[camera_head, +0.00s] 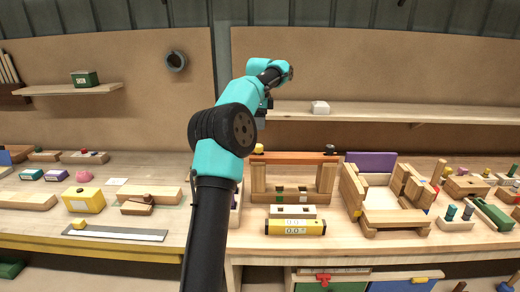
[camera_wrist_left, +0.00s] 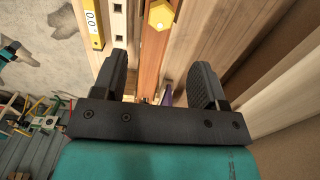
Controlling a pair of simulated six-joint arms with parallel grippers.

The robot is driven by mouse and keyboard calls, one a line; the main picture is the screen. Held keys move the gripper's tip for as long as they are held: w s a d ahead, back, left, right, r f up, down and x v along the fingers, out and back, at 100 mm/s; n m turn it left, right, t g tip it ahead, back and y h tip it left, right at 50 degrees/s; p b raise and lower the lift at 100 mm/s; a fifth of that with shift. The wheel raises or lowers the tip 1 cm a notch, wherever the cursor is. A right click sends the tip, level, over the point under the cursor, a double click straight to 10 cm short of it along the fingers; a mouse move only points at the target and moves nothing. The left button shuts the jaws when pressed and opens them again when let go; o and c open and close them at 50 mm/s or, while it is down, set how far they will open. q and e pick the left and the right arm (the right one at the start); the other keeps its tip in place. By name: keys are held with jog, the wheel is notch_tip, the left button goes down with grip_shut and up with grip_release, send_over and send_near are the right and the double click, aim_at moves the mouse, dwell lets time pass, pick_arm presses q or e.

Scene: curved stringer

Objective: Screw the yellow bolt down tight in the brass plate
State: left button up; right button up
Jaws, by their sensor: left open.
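The yellow bolt (camera_head: 258,148) stands at the left end of a long orange-brown bar (camera_head: 295,157), which lies across the top of a wooden frame and looks like the brass plate. In the left wrist view the bolt's yellow hexagonal head (camera_wrist_left: 161,14) sits on the bar (camera_wrist_left: 152,65), beyond my fingertips. How deep the bolt sits is hidden. My left gripper (camera_wrist_left: 158,78) is open and empty, its fingers apart with the bar running between them in that view. In the head view this gripper (camera_head: 264,112) is above the bolt, partly hidden by my arm. My right gripper is not in view.
A dark knob (camera_head: 330,149) stands at the bar's right end. The wooden frame (camera_head: 258,185) stands on the bench, with a yellow level (camera_head: 295,227) in front. A wooden box-like assembly (camera_head: 395,215) is at right. A shelf (camera_head: 380,113) runs behind my gripper.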

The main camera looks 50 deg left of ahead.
aim_at(260, 146)
pick_arm(q)
notch_tip(260, 146, down, 12)
jog(key=shift+r, duration=0.15)
dwell(0.3)
jog(key=c, duration=1.1)
jog(key=m, duration=0.5)
jog(key=shift+s, duration=0.1)
jog(key=shift+s+d+f+m, duration=0.1)
jog(key=shift+f+m, duration=0.1)
jog(key=shift+m, duration=0.55)
jog(key=shift+f+m, duration=0.15)
jog(key=shift+m, duration=0.6)
